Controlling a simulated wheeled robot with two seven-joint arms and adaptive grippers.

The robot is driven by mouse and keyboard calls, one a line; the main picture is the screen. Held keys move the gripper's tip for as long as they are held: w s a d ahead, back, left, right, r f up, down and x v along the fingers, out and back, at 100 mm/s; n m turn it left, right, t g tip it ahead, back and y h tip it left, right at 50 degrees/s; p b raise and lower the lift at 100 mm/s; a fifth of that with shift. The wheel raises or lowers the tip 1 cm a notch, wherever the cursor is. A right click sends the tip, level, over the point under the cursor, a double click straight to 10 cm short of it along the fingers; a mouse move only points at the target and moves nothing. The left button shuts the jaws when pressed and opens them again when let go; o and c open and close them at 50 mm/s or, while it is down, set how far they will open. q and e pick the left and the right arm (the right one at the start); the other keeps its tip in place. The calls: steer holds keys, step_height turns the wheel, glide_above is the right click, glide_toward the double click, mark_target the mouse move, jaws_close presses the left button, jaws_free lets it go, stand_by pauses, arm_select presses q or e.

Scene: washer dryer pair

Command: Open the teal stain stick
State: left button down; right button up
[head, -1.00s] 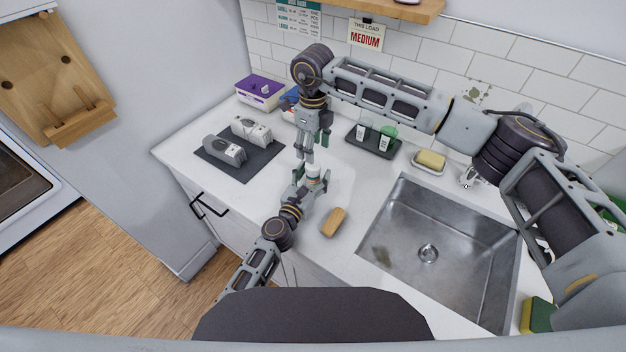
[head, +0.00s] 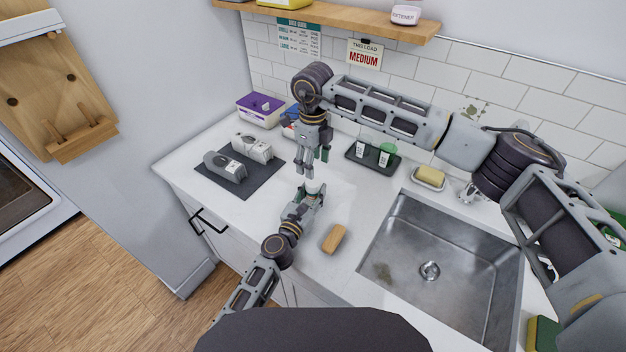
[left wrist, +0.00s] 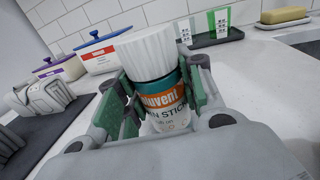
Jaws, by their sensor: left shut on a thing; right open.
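The stain stick (left wrist: 158,85) has a ridged white cap (left wrist: 146,50) and a teal label with an orange band. It stands upright in the left wrist view. My left gripper (left wrist: 165,95) is shut on its body, with the cap above the fingers. In the head view the white cap (head: 315,187) shows small above my left gripper (head: 308,196), near the counter's middle. The cap looks seated on the body. My right gripper (head: 311,164) points down, open, just above the cap and apparently empty. The lower label is partly hidden by the left fingers.
A brown block (head: 333,238) lies right of my left gripper, beside the sink (head: 400,285). A dark tray (head: 360,156), a soap dish (head: 428,185) and a purple-lidded tub (head: 261,108) stand behind.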

mark_target(313, 182)
steer(key=m, duration=0.6)
steer(key=shift+m, duration=0.3)
steer(key=m, duration=1.4)
steer(key=shift+s, duration=0.1)
steer(key=m, duration=0.6)
stand_by(0.3)
stand_by(0.4)
steer(key=shift+f, duration=3.95)
